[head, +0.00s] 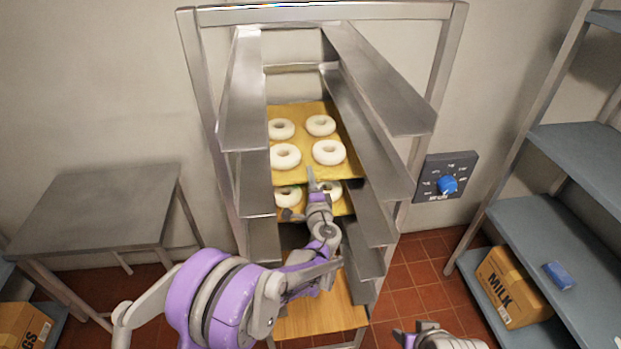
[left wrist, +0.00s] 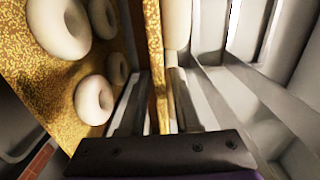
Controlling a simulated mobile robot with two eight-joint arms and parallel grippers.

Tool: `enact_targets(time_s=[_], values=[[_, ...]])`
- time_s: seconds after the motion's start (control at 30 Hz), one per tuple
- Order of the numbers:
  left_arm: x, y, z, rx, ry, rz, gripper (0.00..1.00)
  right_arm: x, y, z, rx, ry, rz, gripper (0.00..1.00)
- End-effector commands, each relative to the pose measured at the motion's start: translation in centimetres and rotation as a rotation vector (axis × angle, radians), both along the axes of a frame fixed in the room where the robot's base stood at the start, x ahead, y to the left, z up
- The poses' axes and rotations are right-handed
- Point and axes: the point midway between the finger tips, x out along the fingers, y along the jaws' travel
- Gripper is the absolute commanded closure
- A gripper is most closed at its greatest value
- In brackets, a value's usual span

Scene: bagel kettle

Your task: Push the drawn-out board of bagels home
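A yellow, grainy board (head: 306,155) with several white bagels lies on a rail level of the metal rack (head: 447,55). A lower yellow board (head: 342,207) with bagels (head: 289,196) shows beneath it, partly hidden by my left arm. My left gripper (head: 308,192) is at the front of these boards. In the left wrist view, a board (left wrist: 60,75) seen close up has its edge running between the two fingers (left wrist: 157,105); whether they clamp it is unclear. My right gripper (head: 420,335) shows only in part at the bottom edge, away from the rack.
A bare metal table (head: 95,208) stands left of the rack. A wall dial with a blue knob (head: 447,184) is right of it. Blue-grey shelves (head: 560,235) at the right hold a milk carton box (head: 513,288). A wooden surface (head: 320,318) is low in front of the rack.

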Motion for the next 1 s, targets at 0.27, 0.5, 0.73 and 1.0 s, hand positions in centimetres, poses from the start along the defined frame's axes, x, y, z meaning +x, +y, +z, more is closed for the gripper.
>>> enact_targets(time_s=[0.27,0.5,0.73,1.0], values=[[0.0,0.0,0.0,0.0,0.0,-0.001,0.45,0.0,0.0,0.0,0.0,0.0,0.0,0.5],[-0.6,-0.2,0.0,0.0,0.0,-0.001,0.45,-0.1,0.0,-0.1,0.0,0.001,0.0,0.5],[-2.4,-0.7,-0.1,0.0,0.001,-0.003,0.45,-0.2,0.0,-0.4,0.0,0.004,0.0,0.5],[-4.5,-1.1,-0.1,0.0,0.001,-0.002,0.45,-0.4,0.0,-0.7,0.0,0.007,0.0,0.5]])
